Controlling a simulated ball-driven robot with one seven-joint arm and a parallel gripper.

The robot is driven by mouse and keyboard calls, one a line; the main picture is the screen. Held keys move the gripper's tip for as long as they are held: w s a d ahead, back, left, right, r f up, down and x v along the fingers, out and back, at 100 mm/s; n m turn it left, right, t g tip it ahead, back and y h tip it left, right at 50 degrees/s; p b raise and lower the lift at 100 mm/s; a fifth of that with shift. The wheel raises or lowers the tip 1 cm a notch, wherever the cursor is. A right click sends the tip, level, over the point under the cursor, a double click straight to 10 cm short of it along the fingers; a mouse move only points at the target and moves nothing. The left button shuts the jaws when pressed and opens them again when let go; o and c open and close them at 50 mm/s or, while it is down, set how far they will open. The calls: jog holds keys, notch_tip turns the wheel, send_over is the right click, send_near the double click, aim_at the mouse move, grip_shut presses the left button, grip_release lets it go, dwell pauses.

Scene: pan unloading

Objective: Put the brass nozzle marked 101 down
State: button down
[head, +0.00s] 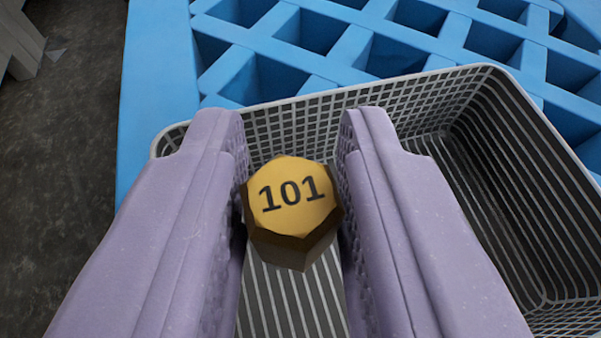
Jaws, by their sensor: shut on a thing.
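The brass nozzle marked 101 (291,205) is a faceted piece with a gold top and darker brown sides. Its number faces up toward the camera. My gripper (293,190) has two purple fingers shut on the nozzle from left and right. The nozzle shows over the inside of a grey mesh basket (400,90), near its left end. The nozzle's lower part is hidden, and I cannot tell whether it touches the basket floor.
The basket's slatted floor looks empty where it shows, with free room at the right. A blue lattice pallet (345,50) lies under and behind the basket. Dark floor (70,130) shows at the left, with a grey object (18,40) in the top left corner.

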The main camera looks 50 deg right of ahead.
jog(key=shift+f, duration=0.15)
jog(key=shift+f, duration=0.55)
jog(key=c, duration=0.8)
grip_release()
jog(key=shift+c, duration=0.2)
